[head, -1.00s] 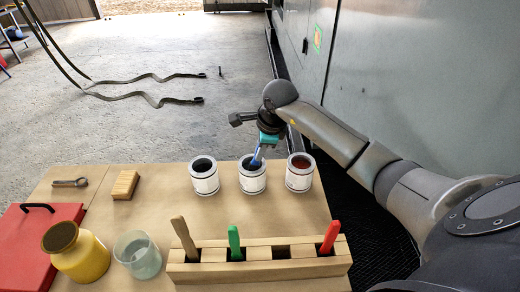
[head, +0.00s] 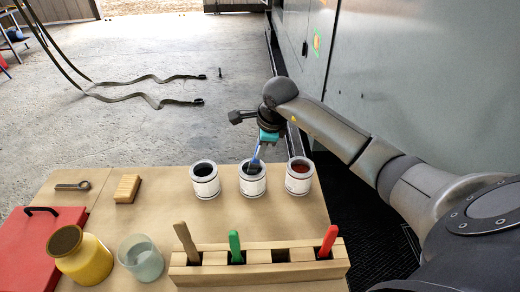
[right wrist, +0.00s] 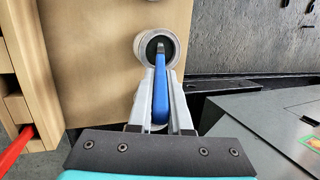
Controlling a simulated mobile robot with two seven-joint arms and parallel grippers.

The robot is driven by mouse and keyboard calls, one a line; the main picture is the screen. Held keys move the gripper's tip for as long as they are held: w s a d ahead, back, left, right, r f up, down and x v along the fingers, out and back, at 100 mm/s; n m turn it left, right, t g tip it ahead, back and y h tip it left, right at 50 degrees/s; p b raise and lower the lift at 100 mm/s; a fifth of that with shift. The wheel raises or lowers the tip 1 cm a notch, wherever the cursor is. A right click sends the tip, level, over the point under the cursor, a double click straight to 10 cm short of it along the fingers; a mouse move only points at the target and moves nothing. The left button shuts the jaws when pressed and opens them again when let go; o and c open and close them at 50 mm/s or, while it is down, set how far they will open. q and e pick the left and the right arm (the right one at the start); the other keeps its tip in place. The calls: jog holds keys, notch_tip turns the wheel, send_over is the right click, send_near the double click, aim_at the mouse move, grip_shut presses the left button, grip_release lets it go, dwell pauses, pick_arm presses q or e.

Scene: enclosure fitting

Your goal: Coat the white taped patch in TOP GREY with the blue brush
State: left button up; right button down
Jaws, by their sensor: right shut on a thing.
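The blue brush (head: 256,153) is held in my right gripper (head: 263,142), which is shut on its handle above the middle can. In the right wrist view the blue handle (right wrist: 160,98) lies between the two fingers (right wrist: 160,88), its far end over the mouth of a can. The middle can (head: 252,182) is white with a dark grey inside; the brush's lower end is at or in its opening, and its bristles are hard to make out. The left can (head: 205,182) holds near-black paint, the right can (head: 299,178) dark red. I see no white taped patch. My left gripper is not in view.
A wooden rack (head: 205,272) at the table's front holds brown, green and red handles (head: 328,241). A yellow jar (head: 88,262), a glass jar (head: 142,260), a red case (head: 25,250) and a wooden block (head: 127,188) stand left. A grey cabinet wall (head: 430,80) rises at right.

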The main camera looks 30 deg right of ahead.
jog(key=shift+r+p, duration=1.45)
jog(key=shift+r, duration=0.8)
jog(key=shift+f, duration=0.1)
